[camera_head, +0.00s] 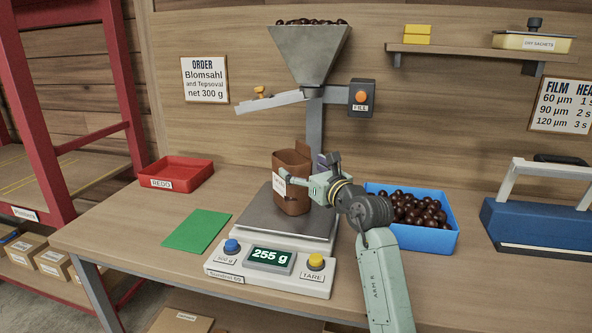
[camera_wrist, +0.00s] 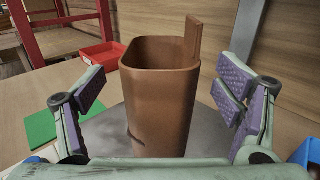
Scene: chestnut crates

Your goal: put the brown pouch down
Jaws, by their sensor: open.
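The brown pouch (camera_head: 291,182) stands upright and open-topped on the steel plate of the scale (camera_head: 254,226), below the hopper chute. The scale display reads 255 g. In the wrist view the pouch (camera_wrist: 160,95) is between my finger pads, with a gap on each side. My gripper (camera_head: 310,180) is open around the pouch, at its right side in the head view, and holds nothing. The pouch's label is partly hidden by a finger in the head view. Its contents cannot be seen.
A hopper (camera_head: 309,52) of chestnuts with a chute (camera_head: 272,103) hangs above. A blue crate (camera_head: 428,240) of chestnuts stands at right, beside a blue sealer (camera_head: 535,222). A green mat (camera_head: 197,232) and red REDO tray (camera_head: 178,173) lie left. The front-left tabletop is clear.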

